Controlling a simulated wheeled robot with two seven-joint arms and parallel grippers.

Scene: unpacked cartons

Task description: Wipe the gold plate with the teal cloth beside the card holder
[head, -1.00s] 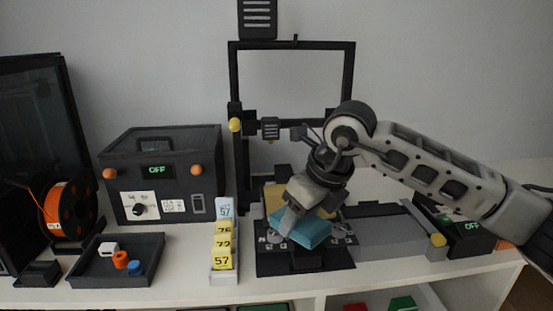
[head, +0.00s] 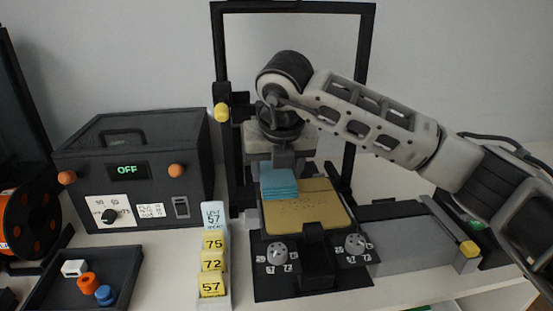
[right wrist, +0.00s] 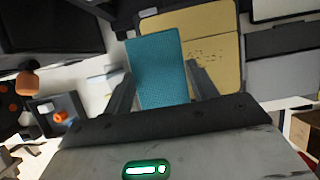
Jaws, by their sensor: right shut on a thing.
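The gold plate (head: 305,208) lies flat on the black printer-like machine, and small dark specks show on it in the right wrist view (right wrist: 212,60). The teal cloth (head: 279,184) is a folded pad over the plate's back left part. My right gripper (head: 282,163) points down and is shut on the cloth, which also shows between its fingers in the right wrist view (right wrist: 155,70). I cannot tell whether the cloth touches the plate. The card holder (head: 214,292) stands left of the machine with yellow cards and one pale blue card. My left gripper is out of view.
Two knobs (head: 277,252) sit at the machine's front, and its black frame (head: 364,100) rises behind. A dark box reading OFF (head: 130,185) stands left. A dark tray (head: 50,300) holds small coloured parts. A grey block (head: 410,240) lies right of the machine.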

